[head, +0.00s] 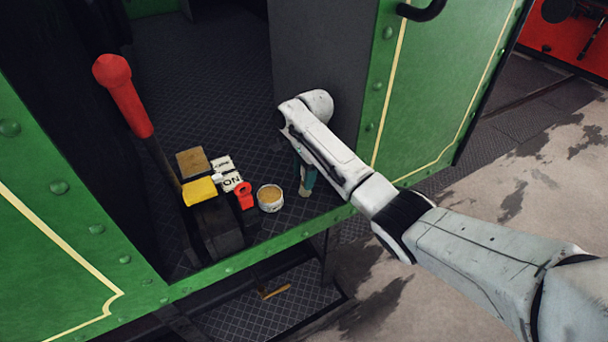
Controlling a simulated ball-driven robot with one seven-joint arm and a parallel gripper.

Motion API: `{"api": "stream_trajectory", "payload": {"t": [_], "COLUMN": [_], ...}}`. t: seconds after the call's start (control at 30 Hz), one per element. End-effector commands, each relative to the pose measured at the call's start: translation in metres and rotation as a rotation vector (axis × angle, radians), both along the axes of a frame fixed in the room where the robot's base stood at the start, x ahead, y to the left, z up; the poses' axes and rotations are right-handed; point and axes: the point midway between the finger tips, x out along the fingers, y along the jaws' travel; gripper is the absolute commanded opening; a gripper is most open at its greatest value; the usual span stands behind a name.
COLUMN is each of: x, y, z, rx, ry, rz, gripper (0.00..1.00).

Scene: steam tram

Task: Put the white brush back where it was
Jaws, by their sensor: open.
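My gripper (299,150) is over the right part of the dark cab floor (205,60), seen from above and mostly hidden by my white wrist. It is open. Just below it is a small teal thing with a pale lower end (305,187), partly covered by my wrist. I cannot tell whether this is the white brush, and no other brush shows clearly. I cannot tell whether the gripper touches it.
Left of it are a round tin (270,198), a red item (244,195), white lettered pieces (231,181), a tan block (191,161) and a yellow piece (199,190). A red-handled lever (125,95) rises at left. A green side panel (435,90) borders the right. A step (265,310) lies below.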

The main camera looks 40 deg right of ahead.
Motion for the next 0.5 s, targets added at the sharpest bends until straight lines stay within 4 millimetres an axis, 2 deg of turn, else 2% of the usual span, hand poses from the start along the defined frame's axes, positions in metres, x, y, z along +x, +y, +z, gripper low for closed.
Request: {"api": "stream_trajectory", "payload": {"t": [0.17, 0.5], "x": [0.001, -0.002], "y": [-0.003, -0.012], "z": [0.025, 0.100], "rx": [-0.001, -0.002], "ry": [-0.005, -0.002], "rz": [0.000, 0.000], "gripper": [0.52, 0.52]}}
